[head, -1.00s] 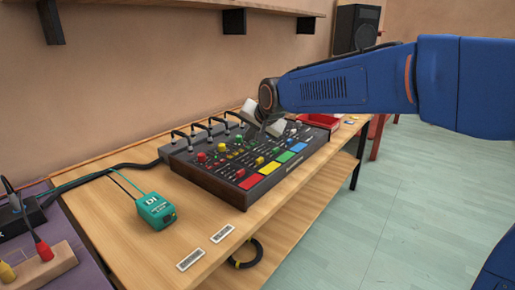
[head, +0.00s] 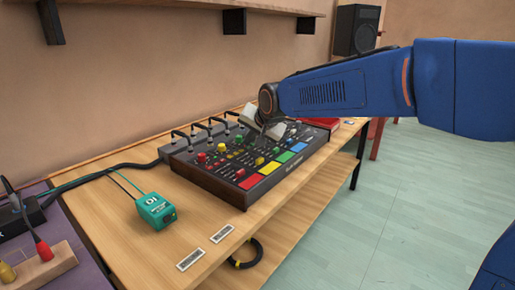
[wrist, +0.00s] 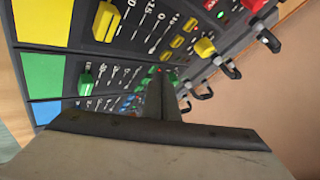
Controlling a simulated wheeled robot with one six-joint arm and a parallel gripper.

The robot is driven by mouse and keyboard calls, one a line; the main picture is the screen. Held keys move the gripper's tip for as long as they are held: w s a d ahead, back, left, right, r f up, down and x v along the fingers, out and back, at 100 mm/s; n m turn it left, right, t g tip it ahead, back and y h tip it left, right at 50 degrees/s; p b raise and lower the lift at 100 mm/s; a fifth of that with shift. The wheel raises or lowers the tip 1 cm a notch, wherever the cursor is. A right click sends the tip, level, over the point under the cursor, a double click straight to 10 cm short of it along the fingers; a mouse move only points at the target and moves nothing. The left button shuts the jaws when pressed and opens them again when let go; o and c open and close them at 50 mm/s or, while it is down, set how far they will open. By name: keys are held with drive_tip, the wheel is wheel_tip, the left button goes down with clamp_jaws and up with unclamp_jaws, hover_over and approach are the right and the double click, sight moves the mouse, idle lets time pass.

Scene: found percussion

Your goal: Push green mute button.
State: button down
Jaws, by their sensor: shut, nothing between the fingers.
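The dark mixing console (head: 222,183) lies on the wooden table with a row of coloured squares along its front edge: red, yellow, green and blue. The green square button (head: 285,157) lies between yellow and blue; it also shows at the left of the wrist view (wrist: 44,76). A green knob (wrist: 85,83) stands beside it in the wrist view. My gripper (head: 262,132) is shut and empty, over the middle-right of the console, behind the green square. In the wrist view its dark fingers (wrist: 168,90) point at the panel and hide part of it. I cannot tell whether they touch it.
Knobs of several colours and plugged cables (head: 197,128) crowd the console's back. A teal DI box (head: 155,211) stands on the table to the left. A red tray (head: 322,123) lies behind my gripper. A shelf (head: 170,4) hangs on the wall above.

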sight(250, 149)
drive_tip(key=shift+r, duration=0.6)
wheel_tip(250, 149, up, 6)
idle(0.9)
